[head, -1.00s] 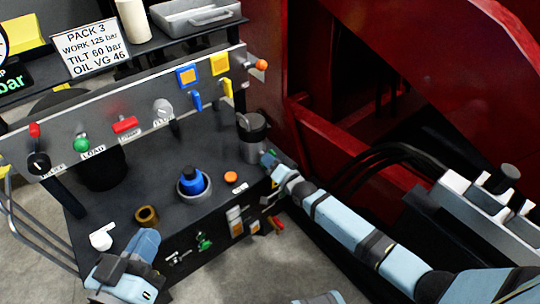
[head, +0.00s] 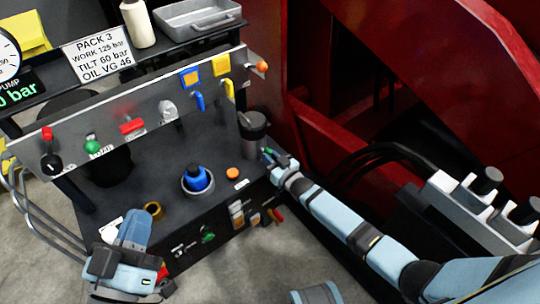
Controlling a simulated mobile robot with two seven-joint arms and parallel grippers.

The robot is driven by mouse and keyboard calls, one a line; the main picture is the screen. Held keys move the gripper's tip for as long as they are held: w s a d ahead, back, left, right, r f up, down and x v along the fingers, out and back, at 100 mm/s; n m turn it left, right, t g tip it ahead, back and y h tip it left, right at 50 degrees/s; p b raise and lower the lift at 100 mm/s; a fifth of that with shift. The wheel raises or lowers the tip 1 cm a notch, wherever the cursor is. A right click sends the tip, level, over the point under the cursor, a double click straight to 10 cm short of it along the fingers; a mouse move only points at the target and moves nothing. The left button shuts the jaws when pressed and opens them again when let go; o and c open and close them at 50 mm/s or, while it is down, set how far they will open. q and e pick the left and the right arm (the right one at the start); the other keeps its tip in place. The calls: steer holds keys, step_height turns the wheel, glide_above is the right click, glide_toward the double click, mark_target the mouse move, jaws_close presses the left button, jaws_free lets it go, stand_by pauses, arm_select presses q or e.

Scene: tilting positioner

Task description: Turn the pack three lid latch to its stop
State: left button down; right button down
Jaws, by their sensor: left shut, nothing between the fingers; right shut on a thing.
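The pack three power unit is a dark box with a black top (head: 225,165) under a sloping grey control panel (head: 150,115). My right gripper (head: 270,156) reaches in from the lower right. It is shut on a small part at the box top's right edge, beside the dark canister. Its fingers hide that part, and I cannot clearly make out the lid latch. My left gripper (head: 136,226) is shut and empty at the box's front left corner. It partly hides a white fitting (head: 109,226) there.
A blue-capped filler (head: 196,178), an orange button (head: 233,173) and a brass ring (head: 153,210) stand on the box top. The dark canister (head: 253,135) stands at its back right. Switches and hoses surround the box, and red machine frames (head: 430,60) rise at the right.

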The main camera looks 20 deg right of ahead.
arm_select(q)
steer(key=shift+r, duration=0.25)
arm_select(e)
steer(key=shift+n, duration=0.4)
steer(key=c, duration=1.1)
jaws_free()
steer(key=shift+s, duration=0.2)
arm_select(q)
step_height(320, 180, down, 7)
steer(key=a+g+y+p, duration=0.2)
steer(key=g+p, duration=0.1)
steer(key=p, duration=0.1)
steer(key=shift+a+y, duration=0.25)
steer(key=shift+y, duration=0.15)
arm_select(e)
steer(key=v, duration=1.3)
steer(key=shift+s, duration=0.25)
steer(key=shift+d, duration=0.1)
